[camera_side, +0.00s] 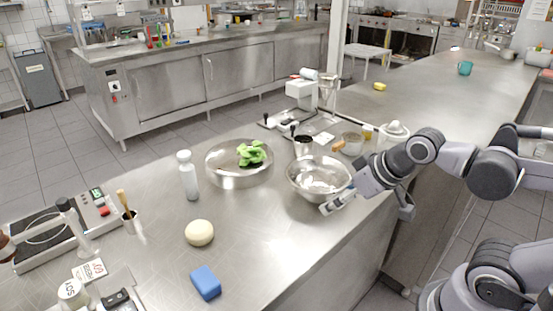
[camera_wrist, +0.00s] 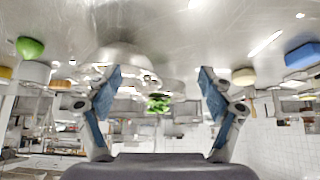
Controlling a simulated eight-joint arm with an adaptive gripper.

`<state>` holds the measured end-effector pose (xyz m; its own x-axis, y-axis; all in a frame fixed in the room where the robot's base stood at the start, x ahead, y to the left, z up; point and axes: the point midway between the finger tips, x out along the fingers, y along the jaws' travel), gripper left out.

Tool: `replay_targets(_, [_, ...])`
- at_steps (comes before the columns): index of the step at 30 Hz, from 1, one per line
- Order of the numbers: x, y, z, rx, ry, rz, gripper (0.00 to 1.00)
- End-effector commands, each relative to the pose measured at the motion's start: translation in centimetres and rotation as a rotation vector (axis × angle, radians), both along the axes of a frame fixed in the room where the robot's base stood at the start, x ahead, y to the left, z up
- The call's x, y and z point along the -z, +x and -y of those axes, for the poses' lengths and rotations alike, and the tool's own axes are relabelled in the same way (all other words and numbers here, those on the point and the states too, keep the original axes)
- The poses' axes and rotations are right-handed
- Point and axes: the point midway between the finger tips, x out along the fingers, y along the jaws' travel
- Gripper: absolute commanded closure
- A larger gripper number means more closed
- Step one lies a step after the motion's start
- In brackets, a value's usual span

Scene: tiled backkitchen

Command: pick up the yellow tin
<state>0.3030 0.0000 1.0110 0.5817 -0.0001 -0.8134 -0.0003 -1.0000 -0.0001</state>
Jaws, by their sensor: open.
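My gripper (camera_side: 370,203) is at the right of the front counter, beside the steel mixing bowl; its two fingers are spread with nothing between them. The wrist view, which is upside down, shows the gripper (camera_wrist: 159,78) open too. A small yellow item (camera_side: 367,132) stands behind the gripper, by a white pot; it seems to show in the wrist view (camera_wrist: 60,84), left of the fingers. Another yellow item (camera_side: 379,86) lies farther back on the counter. Both are too small to tell which is the tin.
The mixing bowl (camera_side: 319,180) is close to my gripper. A wide pan (camera_side: 240,170) with greens, a bottle (camera_side: 188,176), a dough ball (camera_side: 199,233) and a blue block (camera_side: 206,282) stand left. The white pot (camera_side: 394,132) is behind. The far right counter has clear room.

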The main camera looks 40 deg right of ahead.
Motion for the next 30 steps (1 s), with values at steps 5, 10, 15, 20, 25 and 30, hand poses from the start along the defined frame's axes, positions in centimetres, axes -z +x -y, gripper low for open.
replay_targets(5, [0.0, 0.0, 0.0, 0.000, 0.000, 0.000, 0.19])
replay_targets(10, [0.0, 0.0, 0.0, 0.000, 0.000, 0.000, 0.19])
replay_targets(15, [0.0, 0.0, 0.0, 0.000, 0.000, 0.000, 0.36])
replay_targets(20, [0.0, 0.0, 0.0, 0.000, 0.000, 0.000, 0.36])
replay_targets(25, [-0.8, 0.7, 0.6, -0.026, -0.036, -0.008, 0.36])
replay_targets(30, [-3.5, 3.8, 3.3, -0.145, -0.185, -0.053, 0.36])
